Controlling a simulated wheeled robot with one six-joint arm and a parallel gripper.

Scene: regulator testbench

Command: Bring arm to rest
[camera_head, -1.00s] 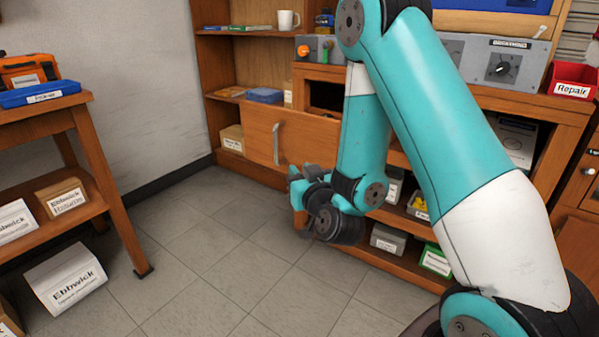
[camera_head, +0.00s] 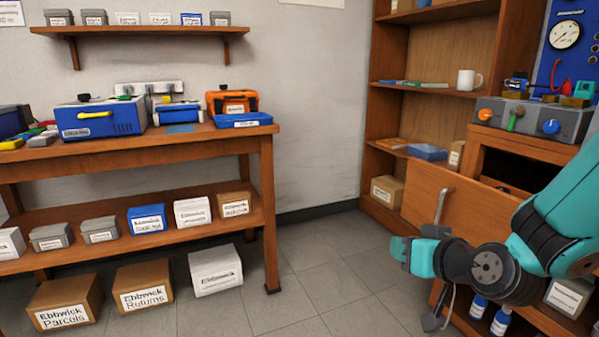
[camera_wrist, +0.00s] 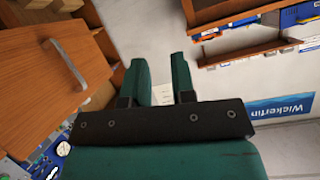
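My gripper (camera_head: 400,250) is at the right in the head view, at the end of my teal and black arm. It points left, in front of a wooden cabinet door with a metal handle. In the wrist view my gripper (camera_wrist: 160,72) shows two teal fingers standing apart with nothing held between them. The tilted wooden door (camera_wrist: 45,95) and its handle are to the left of the fingers there. In the head view this door (camera_head: 470,215) stands partly behind my arm; whether they touch is not clear.
A wooden workbench (camera_head: 150,152) with toolboxes and cartons stands at the left. A tall shelf (camera_head: 430,90) with a white mug (camera_head: 470,79) is at the back right. A grey control box (camera_head: 530,120) sits on the right bench. The tiled floor (camera_head: 320,265) between is clear.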

